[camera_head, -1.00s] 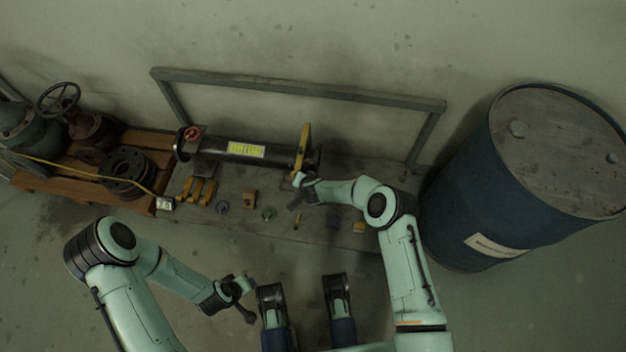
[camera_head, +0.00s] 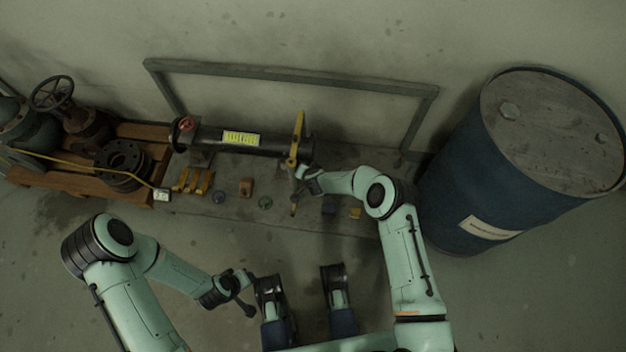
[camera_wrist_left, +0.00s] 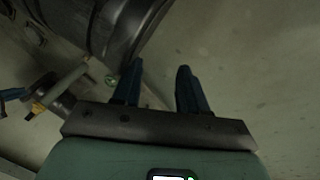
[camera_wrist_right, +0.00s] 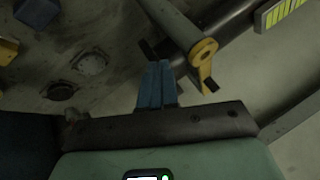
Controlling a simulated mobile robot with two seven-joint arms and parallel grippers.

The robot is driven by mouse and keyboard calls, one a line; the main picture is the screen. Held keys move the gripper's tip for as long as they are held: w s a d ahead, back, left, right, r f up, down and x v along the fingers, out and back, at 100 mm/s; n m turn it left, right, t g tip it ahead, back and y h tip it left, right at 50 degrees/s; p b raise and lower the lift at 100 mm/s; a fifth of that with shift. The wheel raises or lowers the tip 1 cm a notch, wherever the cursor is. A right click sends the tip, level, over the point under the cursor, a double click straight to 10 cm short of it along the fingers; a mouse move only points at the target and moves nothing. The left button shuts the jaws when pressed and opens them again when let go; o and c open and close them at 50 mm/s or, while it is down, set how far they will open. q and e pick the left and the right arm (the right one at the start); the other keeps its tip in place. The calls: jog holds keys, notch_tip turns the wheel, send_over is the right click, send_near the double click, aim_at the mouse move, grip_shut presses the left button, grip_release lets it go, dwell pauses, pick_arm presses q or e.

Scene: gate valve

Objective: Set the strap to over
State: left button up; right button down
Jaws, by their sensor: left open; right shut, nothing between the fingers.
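A yellow strap-like bar (camera_head: 298,129) stands across the right end of a black pipe (camera_head: 213,136). In the right wrist view its ringed end (camera_wrist_right: 206,47) shows beside a grey rod, with a dark tip below. My right gripper (camera_head: 299,171) is at the bar's lower end in the head view. In the right wrist view its blue fingers (camera_wrist_right: 158,66) are shut together and empty, just left of the yellow part; I cannot tell whether they touch. My left gripper (camera_head: 247,290) is low and away from the pipe; its fingers (camera_wrist_left: 158,75) are apart and empty.
A grey frame (camera_head: 290,75) stands behind. A blue drum (camera_head: 465,180) stands at right, a wooden pallet (camera_head: 85,183) with valves at left.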

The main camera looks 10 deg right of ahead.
pick_arm(q)
jog(key=s+d+r+g+p, duration=0.1)
jog(key=s+d+r+p, duration=0.2)
jog(key=r+p, duration=0.1)
jog(key=shift+r+h, duration=0.4)
jog(key=shift+r, duration=0.25)
pick_arm(e)
jog(key=d+v, duration=0.1)
jog(key=v, duration=0.9)
pick_arm(q)
jog(key=shift+s, duration=0.1)
